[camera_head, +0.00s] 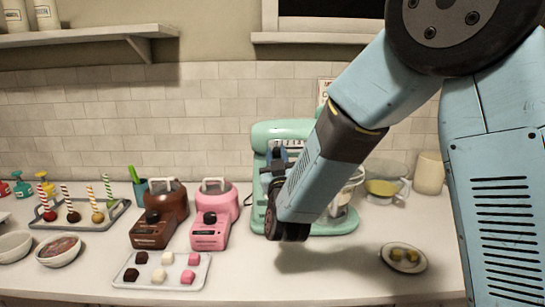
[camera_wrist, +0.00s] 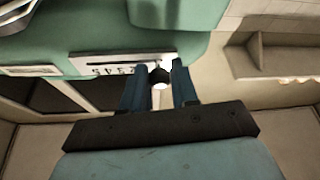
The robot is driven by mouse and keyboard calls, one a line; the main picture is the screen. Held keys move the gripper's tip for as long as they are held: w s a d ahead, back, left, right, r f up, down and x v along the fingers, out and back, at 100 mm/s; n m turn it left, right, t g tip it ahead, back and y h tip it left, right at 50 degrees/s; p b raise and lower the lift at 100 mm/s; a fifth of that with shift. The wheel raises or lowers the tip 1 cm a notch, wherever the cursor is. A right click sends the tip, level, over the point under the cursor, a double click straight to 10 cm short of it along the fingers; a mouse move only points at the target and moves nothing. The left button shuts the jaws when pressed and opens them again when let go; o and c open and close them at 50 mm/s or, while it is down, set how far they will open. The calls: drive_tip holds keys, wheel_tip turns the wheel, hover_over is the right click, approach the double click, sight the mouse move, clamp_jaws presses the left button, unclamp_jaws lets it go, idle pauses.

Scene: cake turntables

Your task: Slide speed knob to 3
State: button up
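The mint-green stand mixer (camera_head: 275,132) stands on the counter near the back wall, partly hidden behind my arm. In the wrist view its green body (camera_wrist: 60,30) fills the top left. A pale speed scale plate (camera_wrist: 105,66) with dark lettering is on its side. The small dark round speed knob (camera_wrist: 160,75) is at the right end of the visible plate. My gripper (camera_wrist: 160,80) has its two blue fingers on either side of the knob, close against it. In the head view my gripper (camera_head: 278,160) is at the mixer's left side. The knob's set number is not readable.
Brown (camera_head: 165,213) and pink (camera_head: 217,213) small machines stand left of the mixer. A tray of cubes (camera_head: 150,273) lies in front of them. A plate (camera_head: 402,266) with yellow pieces is at the right. The counter between tray and plate is clear.

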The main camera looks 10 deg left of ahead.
clamp_jaws()
drive_tip(key=shift+w+d, duration=0.2)
drive_tip(key=shift+d, duration=0.5)
drive_tip(key=shift+o, duration=1.8)
unclamp_jaws()
drive_tip(key=shift+s+f, duration=0.1)
